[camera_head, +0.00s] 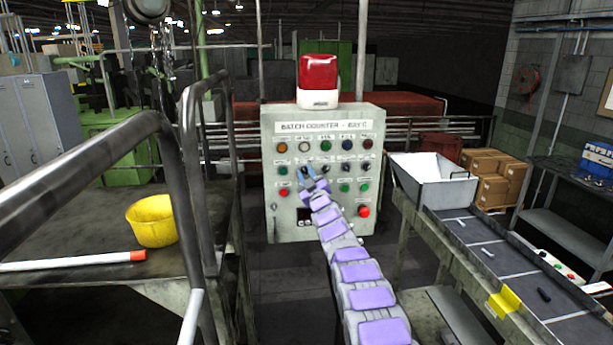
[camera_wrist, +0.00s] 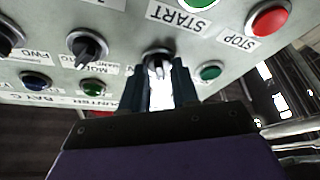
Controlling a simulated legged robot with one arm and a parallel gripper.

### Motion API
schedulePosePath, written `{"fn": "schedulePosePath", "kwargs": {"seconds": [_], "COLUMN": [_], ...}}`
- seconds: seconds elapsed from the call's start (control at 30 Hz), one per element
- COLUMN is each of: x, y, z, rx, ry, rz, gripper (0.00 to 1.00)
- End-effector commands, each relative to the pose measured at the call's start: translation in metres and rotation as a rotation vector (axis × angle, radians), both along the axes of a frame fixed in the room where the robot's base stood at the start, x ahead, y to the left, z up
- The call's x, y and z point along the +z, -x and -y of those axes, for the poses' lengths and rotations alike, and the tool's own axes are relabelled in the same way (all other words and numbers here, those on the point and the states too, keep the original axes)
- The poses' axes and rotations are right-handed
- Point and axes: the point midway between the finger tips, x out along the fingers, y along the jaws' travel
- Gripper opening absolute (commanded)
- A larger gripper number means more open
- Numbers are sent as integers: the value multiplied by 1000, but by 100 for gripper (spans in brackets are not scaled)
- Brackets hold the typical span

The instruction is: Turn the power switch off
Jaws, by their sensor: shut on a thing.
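The grey control panel (camera_head: 325,125) stands upright straight ahead, headed "BATCH COUNTER", with rows of buttons, lamps and knobs. My gripper (camera_head: 307,177) is at the panel's left-middle part. In the upside-down wrist view my gripper (camera_wrist: 157,78) has its two dark fingers either side of a small selector knob (camera_wrist: 157,58), shut on it. The fingers partly cover the knob, and I cannot read its label, so I cannot tell from the lettering whether it is the power switch. A similar black knob (camera_wrist: 88,47) sits beside it.
A green button (camera_wrist: 210,71) is close beside the fingers, with a red STOP button (camera_wrist: 269,18) near. A red beacon (camera_head: 319,80) tops the panel. A railing with a yellow bucket (camera_head: 152,221) is left; a conveyor (camera_head: 500,262) with a metal hopper (camera_head: 432,185) is right.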

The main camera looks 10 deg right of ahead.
Motion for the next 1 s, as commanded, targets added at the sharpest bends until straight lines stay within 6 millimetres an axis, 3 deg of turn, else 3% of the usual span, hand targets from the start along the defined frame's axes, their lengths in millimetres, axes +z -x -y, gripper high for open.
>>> {"fn": "schedulePosePath", "kwargs": {"seconds": [0.17, 0.2, 0.43, 1.0], "x": [6, 6, 4, -4], "y": [1, 1, 1, 9], "z": [-1, -1, 0, 1], "rx": [2, 2, 1, 4], "ry": [-1, -1, -1, 1], "rz": [11, 11, 6, -2], "gripper": [0, 31, 53, 54]}}
